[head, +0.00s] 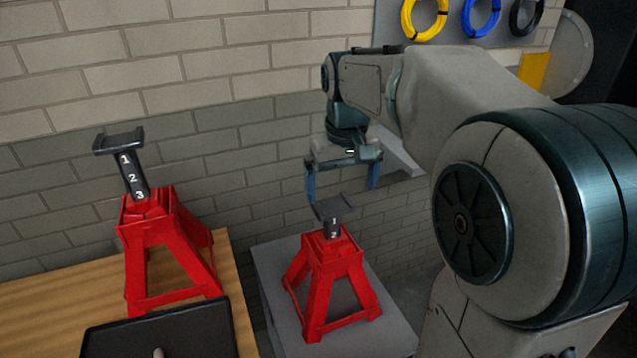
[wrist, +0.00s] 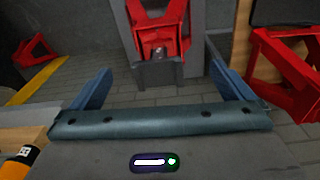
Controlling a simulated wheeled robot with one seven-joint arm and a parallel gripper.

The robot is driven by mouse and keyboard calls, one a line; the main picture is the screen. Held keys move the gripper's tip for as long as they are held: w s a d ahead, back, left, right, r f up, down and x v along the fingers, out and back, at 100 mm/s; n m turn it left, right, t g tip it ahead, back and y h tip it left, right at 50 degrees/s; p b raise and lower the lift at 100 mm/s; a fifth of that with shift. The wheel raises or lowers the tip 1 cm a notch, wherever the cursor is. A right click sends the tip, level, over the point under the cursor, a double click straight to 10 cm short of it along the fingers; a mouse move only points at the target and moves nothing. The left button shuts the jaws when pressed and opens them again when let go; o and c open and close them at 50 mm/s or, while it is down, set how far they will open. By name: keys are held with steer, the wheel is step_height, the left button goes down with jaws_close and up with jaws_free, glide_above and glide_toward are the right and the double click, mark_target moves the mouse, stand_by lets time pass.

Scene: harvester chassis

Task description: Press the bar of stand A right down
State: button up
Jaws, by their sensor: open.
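Two red stands show in the head view, and I see no letter telling which is stand A. My gripper (head: 342,188) is open and empty above the right stand's bar. In the wrist view that bar's forked head (wrist: 158,75) lies between my finger tips (wrist: 160,68); I cannot tell whether they touch.
The left stand is on a wooden table (head: 40,300) with a black tray (head: 160,330) in front. A brick wall (head: 270,60) is close behind. Coloured hoses (head: 480,15) hang at upper right. Another red object (wrist: 35,50) shows at the wrist view's left.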

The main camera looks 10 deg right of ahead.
steer(key=r, duration=0.2)
glide_above(333, 205)
steer(key=shift+n+g, duration=0.4)
step_height(333, 205, down, 14)
steer(key=shift+r, duration=0.1)
